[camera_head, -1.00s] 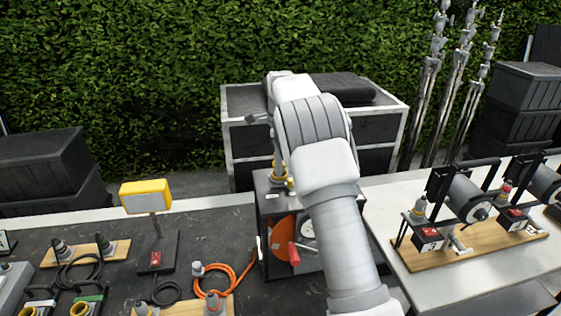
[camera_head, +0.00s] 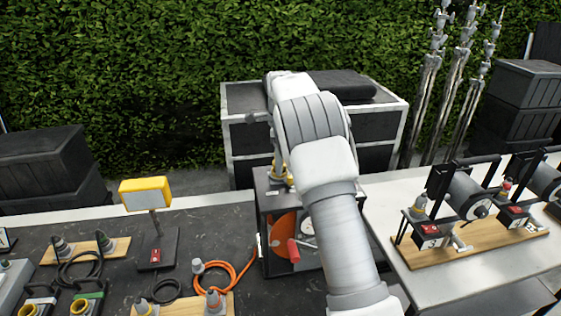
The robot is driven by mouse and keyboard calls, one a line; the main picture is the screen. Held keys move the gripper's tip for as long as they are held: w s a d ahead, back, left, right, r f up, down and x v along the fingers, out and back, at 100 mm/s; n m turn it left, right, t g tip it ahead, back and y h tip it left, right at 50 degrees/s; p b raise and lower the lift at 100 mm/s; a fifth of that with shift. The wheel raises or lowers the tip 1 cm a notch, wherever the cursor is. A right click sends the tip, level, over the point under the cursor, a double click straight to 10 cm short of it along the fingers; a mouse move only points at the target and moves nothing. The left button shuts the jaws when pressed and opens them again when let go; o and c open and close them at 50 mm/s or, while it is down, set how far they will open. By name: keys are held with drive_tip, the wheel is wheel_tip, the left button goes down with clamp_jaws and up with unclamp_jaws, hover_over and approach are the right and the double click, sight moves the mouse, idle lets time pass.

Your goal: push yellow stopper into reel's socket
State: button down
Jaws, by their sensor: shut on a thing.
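The reel (camera_head: 283,236) is an orange disc with a red handle, in a black box-shaped frame on the dark table. The yellow stopper (camera_head: 279,171) shows as a small yellow and grey piece at the top of this frame, partly hidden by my arm. My gripper (camera_head: 278,158) points down over the top of the frame and is shut on the stopper. Its fingers are small and mostly covered by my wrist. The socket is hidden, so I cannot tell how deep the stopper sits.
A yellow lamp (camera_head: 147,196) stands left of the reel. An orange cable (camera_head: 232,282) and wooden boards with connectors (camera_head: 90,250) lie on the dark table. At right, a pale table (camera_head: 480,270) carries more reels (camera_head: 468,198). A large case (camera_head: 237,150) stands behind.

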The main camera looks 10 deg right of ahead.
drive_tip(key=shift+r, duration=1.85)
drive_tip(key=shift+f, duration=0.5)
drive_tip(key=shift+f, duration=0.25)
drive_tip(key=shift+f, duration=1.3)
idle(1.0)
drive_tip(key=shift+r, duration=0.15)
drive_tip(key=shift+r, duration=1.9)
drive_tip(key=shift+f, duration=0.4)
drive_tip(key=shift+f, duration=0.35)
drive_tip(key=shift+f, duration=0.1)
